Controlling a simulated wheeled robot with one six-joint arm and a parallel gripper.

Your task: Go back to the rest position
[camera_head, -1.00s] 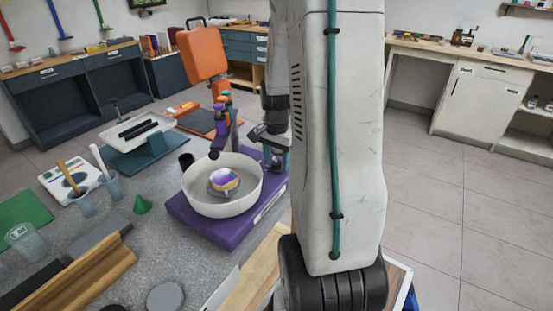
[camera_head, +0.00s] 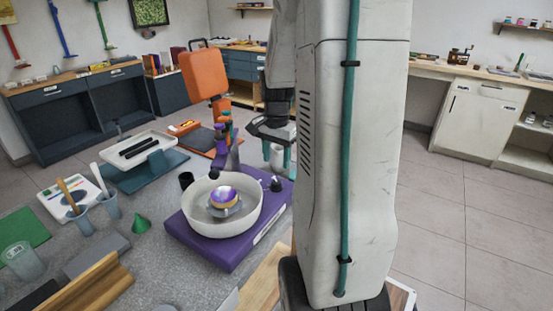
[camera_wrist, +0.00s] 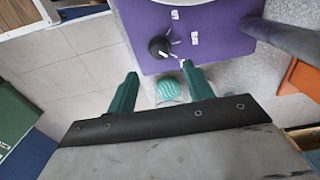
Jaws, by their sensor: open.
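Past the fingertips is the edge of a purple base (camera_wrist: 215,25) with a black knob (camera_wrist: 160,47). A round green striped thing (camera_wrist: 167,88) shows between the fingers, lower down and apart from them. In the head view my gripper (camera_head: 281,155) hangs behind my arm, to the right of the white basin on the purple base (camera_head: 215,243); its fingers are partly hidden.
The white basin (camera_head: 190,220) holds a round purple and gold piece (camera_head: 223,196). An orange panel (camera_head: 203,72) stands behind it. Cups (camera_head: 76,212), a green cone (camera_head: 141,223) and a wooden moulding (camera_head: 95,290) lie on the grey worktop. Floor at right is clear.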

